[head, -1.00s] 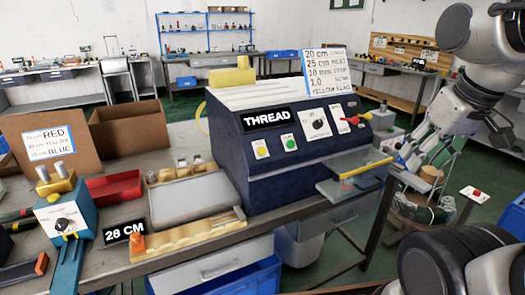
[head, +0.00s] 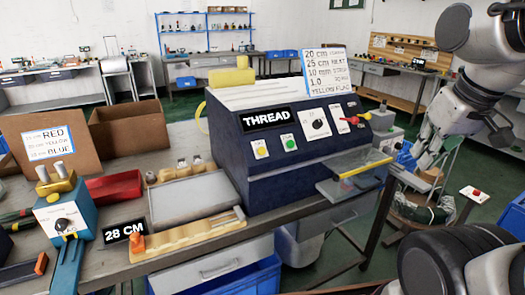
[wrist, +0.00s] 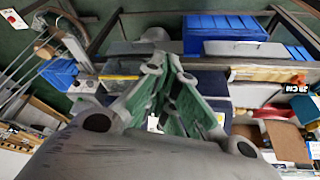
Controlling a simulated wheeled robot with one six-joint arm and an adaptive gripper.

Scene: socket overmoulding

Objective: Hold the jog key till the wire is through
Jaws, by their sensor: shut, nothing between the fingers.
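The dark blue wire machine (head: 290,185) stands on the bench with a display (head: 269,118) reading THREAD. Its sloped front has a yellow key (head: 261,149), a green key (head: 288,142), a dial (head: 317,124) and a red lever (head: 351,120). Which one is the jog key cannot be read. A clear flap with a yellow edge (head: 366,168) sits at the machine's front right. My gripper (head: 424,160) is right of the machine, apart from its keys. In the wrist view my gripper (wrist: 160,62) has its green-padded fingers together, holding nothing. No wire end is clearly visible.
A card (head: 326,72) with settings stands on the machine. Left of it are a grey tray (head: 186,201), a wooden fixture (head: 190,233), a 28 CM sign (head: 124,231), a blue device (head: 64,219) and a red bin (head: 115,187). Open air lies in front of the machine.

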